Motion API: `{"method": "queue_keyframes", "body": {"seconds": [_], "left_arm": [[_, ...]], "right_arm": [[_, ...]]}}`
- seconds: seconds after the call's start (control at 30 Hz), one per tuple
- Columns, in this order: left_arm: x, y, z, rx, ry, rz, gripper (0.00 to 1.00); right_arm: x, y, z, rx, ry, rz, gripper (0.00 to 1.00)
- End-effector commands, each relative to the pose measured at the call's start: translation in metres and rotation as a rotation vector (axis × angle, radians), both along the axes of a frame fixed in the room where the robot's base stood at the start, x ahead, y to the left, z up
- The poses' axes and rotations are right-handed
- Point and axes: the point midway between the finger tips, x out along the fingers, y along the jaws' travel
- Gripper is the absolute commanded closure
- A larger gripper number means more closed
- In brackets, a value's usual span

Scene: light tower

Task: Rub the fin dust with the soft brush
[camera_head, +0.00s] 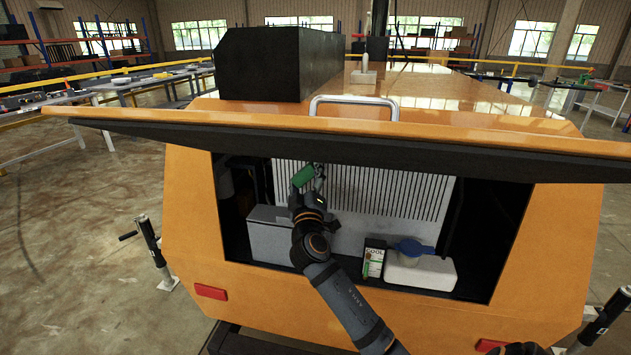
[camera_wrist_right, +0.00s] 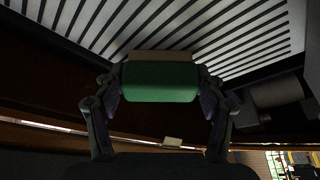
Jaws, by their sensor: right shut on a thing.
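The soft brush is a green block (camera_head: 302,175) in the head view. In the right wrist view its green body (camera_wrist_right: 160,83) has a tan bristle strip (camera_wrist_right: 160,57) on the side toward the fins. My right gripper (camera_head: 308,186) is shut on the green body, inside the open bay. The white fin panel (camera_head: 390,190) stands upright behind the brush, and its dark slots fill the top of the wrist view (camera_wrist_right: 225,32). I cannot tell whether the bristles touch the fins. No dust stands out clearly on them. My left gripper is not in view.
The raised orange hatch (camera_head: 450,138) overhangs the bay. A light grey box (camera_head: 268,238) stands low on the left.

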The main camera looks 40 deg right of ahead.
Motion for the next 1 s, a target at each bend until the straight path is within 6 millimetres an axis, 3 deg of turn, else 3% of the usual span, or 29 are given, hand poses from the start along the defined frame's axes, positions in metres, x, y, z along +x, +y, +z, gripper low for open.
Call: {"method": "queue_keyframes", "body": {"seconds": [0.4, 1.0], "left_arm": [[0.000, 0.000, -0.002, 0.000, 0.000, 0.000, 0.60], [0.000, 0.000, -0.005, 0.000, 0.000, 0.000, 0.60]], "right_arm": [[0.003, 0.006, 0.000, 0.000, 0.000, 0.001, 0.55], [-0.035, 0.050, 0.000, -0.001, 0.000, 0.001, 0.55]]}}
